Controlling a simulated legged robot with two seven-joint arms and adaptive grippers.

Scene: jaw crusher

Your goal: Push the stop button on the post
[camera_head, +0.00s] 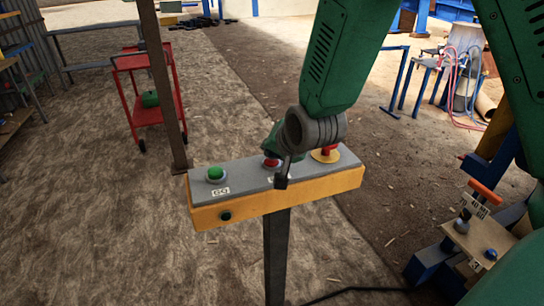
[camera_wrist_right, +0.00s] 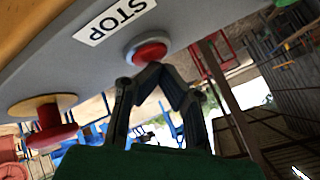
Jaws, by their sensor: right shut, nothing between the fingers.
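The control box (camera_head: 300,196), grey on top and yellow at the side, stands on a dark post (camera_head: 277,255). Its red stop button (camera_head: 270,162) is partly covered by my right gripper (camera_head: 282,178) in the head view. In the right wrist view the red stop button (camera_wrist_right: 150,53) sits in a grey ring beside the STOP label (camera_wrist_right: 115,20). My right gripper (camera_wrist_right: 160,74) is shut and empty, its fingertips close to the button's edge. I cannot tell whether they touch it. My left gripper is out of view.
A green button (camera_head: 215,173) with a GO label is at the box's left end. A red mushroom knob on a yellow base (camera_head: 326,154) is at its right end. A dark upright pole (camera_head: 164,90) and a red cart (camera_head: 146,115) stand behind left.

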